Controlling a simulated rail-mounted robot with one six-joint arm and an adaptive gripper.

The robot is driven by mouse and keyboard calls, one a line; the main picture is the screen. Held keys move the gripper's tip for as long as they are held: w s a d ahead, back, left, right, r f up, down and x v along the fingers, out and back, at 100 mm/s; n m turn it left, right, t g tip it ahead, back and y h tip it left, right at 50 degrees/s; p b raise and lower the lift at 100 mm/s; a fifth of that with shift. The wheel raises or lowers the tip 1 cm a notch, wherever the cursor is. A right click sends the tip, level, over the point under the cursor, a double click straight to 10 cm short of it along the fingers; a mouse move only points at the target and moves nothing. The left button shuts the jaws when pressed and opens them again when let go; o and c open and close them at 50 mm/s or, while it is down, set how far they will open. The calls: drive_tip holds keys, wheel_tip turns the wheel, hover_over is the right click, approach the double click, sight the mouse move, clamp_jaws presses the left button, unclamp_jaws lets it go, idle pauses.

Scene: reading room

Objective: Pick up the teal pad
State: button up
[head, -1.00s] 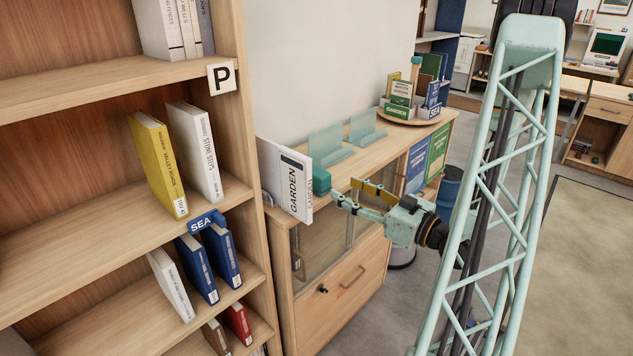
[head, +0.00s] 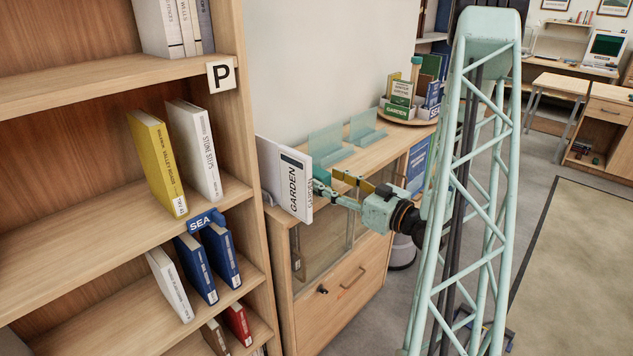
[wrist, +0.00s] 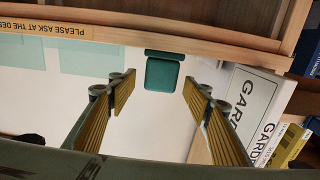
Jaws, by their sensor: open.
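The teal pad (wrist: 163,74) is a small rounded block with a darker strip along its upper edge in the wrist view. It lies beyond and between my open fingertips. In the wrist view my gripper (wrist: 158,84) has a finger on either side with nothing held between. I cannot tell whether a finger touches the pad.
Clear teal panels (head: 327,143) stand behind the gripper. A tall bookshelf (head: 90,225) with books is at left.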

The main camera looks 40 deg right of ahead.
sight(316, 175)
drive_tip(key=shift+w, duration=0.25)
idle(0.3)
drive_tip(key=shift+w+a+f+b, duration=0.15)
drive_tip(key=shift+w+b, duration=0.4)
drive_tip(key=shift+w, duration=2)
drive_tip(key=c, duration=0.9)
